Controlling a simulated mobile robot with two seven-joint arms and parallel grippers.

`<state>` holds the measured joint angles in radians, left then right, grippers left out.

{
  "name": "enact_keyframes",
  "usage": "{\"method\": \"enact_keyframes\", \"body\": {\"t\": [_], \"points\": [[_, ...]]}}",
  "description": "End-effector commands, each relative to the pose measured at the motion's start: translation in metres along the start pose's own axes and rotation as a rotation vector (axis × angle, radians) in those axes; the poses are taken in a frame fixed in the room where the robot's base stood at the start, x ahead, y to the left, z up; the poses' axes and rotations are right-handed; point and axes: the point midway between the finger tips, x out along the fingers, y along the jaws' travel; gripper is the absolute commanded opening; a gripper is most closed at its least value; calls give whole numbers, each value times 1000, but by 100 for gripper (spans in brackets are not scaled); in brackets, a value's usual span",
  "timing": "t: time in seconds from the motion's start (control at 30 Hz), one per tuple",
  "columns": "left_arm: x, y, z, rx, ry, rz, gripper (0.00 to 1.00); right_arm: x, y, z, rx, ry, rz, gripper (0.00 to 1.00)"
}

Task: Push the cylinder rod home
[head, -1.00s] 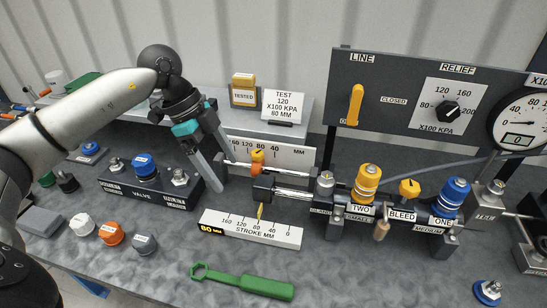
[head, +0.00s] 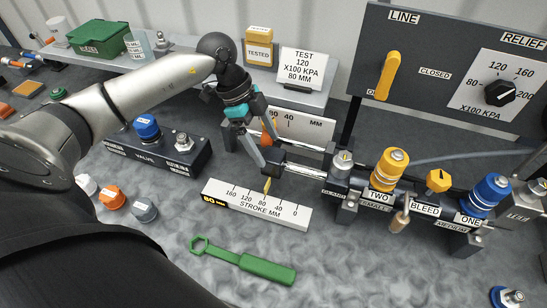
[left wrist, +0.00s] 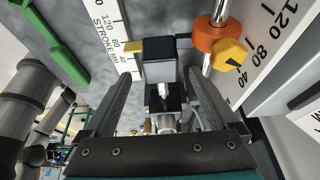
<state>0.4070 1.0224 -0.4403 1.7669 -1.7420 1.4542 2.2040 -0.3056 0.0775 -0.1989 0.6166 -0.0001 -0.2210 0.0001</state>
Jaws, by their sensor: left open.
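The cylinder rod (head: 304,171) is a thin bright bar running from the cylinder body (head: 342,170) to a dark block (head: 272,161) at its left end. A yellow pointer (head: 267,185) hangs from the block over the white stroke scale (head: 257,212), around its middle marks. My left gripper (head: 264,154) is open at the block's left end. In the left wrist view, the dark block (left wrist: 160,62) lies ahead between the spread fingers (left wrist: 158,80), with no clear contact. The pointer (left wrist: 133,46) sticks out to its left. My right gripper is not in view.
An orange collar with a yellow knob (left wrist: 218,40) stands close to the right finger, on a second rod. A green wrench (head: 243,262) lies in front. Couplers (head: 390,170) stand to the right. A valve block (head: 160,150) is at left.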

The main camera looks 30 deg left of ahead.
Motion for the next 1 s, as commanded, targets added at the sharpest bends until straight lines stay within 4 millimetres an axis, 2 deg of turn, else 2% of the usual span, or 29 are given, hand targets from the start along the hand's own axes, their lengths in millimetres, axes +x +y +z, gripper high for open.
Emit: {"method": "enact_keyframes", "body": {"t": [0.03, 0.1, 0.3, 0.7, 1.0], "points": [[12, 1, 0, 0, 2, 3, 92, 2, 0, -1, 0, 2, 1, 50], [25, 1, 0, 0, 2, 3, 92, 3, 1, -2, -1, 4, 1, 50], [48, 0, 0, 0, 1, 1, 92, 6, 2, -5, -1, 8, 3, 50], [54, 0, 0, 0, -1, 0, 91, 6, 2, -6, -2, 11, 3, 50], [54, 0, 0, 0, 0, 0, 58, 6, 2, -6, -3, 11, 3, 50]]}}
